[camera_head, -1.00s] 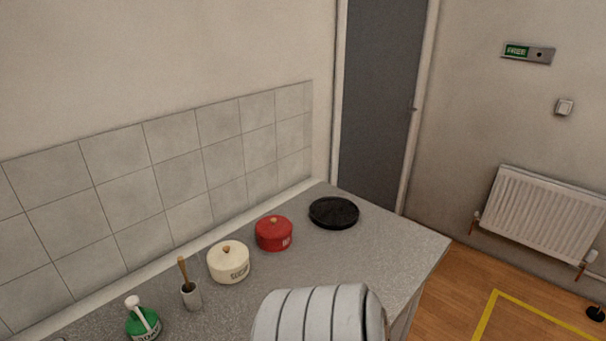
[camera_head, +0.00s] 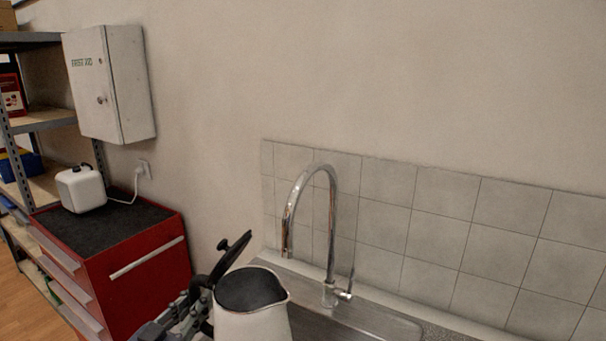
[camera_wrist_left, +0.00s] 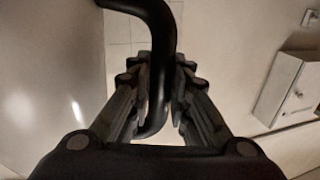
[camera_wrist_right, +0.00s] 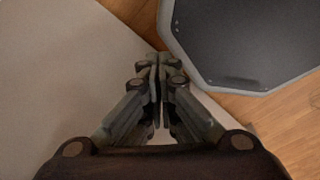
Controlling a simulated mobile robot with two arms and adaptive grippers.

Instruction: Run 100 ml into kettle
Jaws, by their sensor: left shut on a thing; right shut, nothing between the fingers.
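A white kettle (camera_head: 250,318) with a dark open top and its black lid tilted up shows at the bottom of the head view, in front of the sink. My left gripper (camera_head: 190,312) is shut on its black handle, which also runs between the fingers in the left wrist view (camera_wrist_left: 158,75). The chrome tap (camera_head: 331,215) arches up behind the kettle, its spout pointing down to the left and its lever (camera_head: 345,293) at the base. The steel sink (camera_head: 375,325) is partly hidden by the kettle. In the right wrist view my right gripper (camera_wrist_right: 158,62) is shut and empty.
A red tool cabinet (camera_head: 150,269) with a black top stands left of the sink and carries a white canister (camera_head: 81,189). A first aid box (camera_head: 108,84) hangs above it. A tiled splashback (camera_head: 440,238) lies behind the tap. Metal shelves (camera_head: 40,119) stand far left.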

